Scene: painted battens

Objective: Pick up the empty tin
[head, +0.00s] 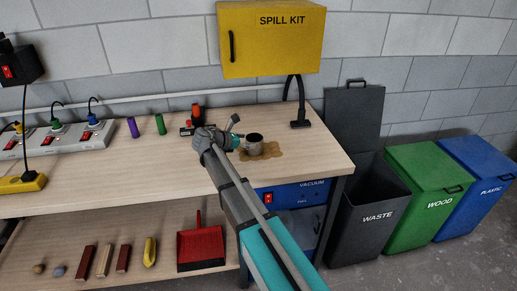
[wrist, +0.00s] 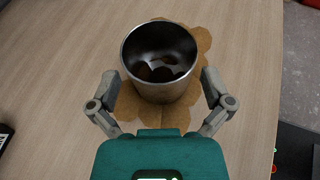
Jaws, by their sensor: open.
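The tin (head: 254,144) is a small open-topped metal can standing upright near the right end of the bench top. In the wrist view the tin (wrist: 158,84) shows its shiny rim and a dark inside with darker patches at the bottom; I cannot tell whether these are residue or reflections. A flat brown patch (wrist: 195,108) with a scalloped edge lies under and around it. My gripper (wrist: 160,88) is open and empty, with one finger on each side of the tin's near part. In the head view my gripper (head: 236,138) is at the tin's left side.
A red-and-black tool (head: 196,117) stands behind my gripper. A yellow spill kit box (head: 270,40) hangs above. The open waste bin (head: 365,220) stands right of the bench.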

